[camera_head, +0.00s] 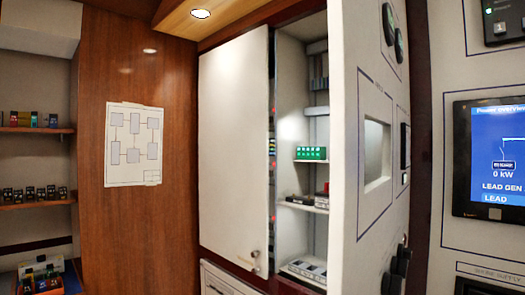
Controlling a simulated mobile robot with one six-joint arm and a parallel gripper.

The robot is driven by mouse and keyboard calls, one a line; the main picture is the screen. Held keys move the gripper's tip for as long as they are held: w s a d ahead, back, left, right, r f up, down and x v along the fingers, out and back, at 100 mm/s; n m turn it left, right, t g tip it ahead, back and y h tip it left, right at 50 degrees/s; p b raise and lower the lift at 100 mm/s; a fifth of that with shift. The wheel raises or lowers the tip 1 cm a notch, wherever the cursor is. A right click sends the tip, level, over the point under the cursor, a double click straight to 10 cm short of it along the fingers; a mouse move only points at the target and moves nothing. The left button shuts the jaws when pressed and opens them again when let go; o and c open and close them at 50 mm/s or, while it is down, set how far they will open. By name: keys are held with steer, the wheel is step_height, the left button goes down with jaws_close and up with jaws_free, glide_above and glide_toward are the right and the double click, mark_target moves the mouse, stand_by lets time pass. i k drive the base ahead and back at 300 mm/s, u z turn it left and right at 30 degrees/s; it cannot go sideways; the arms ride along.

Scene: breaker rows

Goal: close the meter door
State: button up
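A grey-white panel door with round dark meters on its face and a recessed window (377,150) stands swung out toward me right of the cabinet opening; I take this to be the meter door (343,150). Its thick free edge faces me, and dark knobs or handles show low on its face. Its top and bottom run out of the picture. Left of the opening is a plain white door (233,150) with a small handle (256,254) near its lower right corner. My gripper is not in view.
The open cabinet interior (293,235) holds shelves with a green block (311,153) and dark and grey devices. A lit blue screen (497,155) is on the right wall panel. Shelves (38,129) with small items are at left; a paper diagram (133,145) hangs on wood.

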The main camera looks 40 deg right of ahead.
mark_target(369, 70)
steer(key=z, duration=0.05)
steer(key=k, duration=2.05)
steer(key=z, duration=0.8)
steer(key=i, duration=1.65)
steer(key=u, duration=0.05)
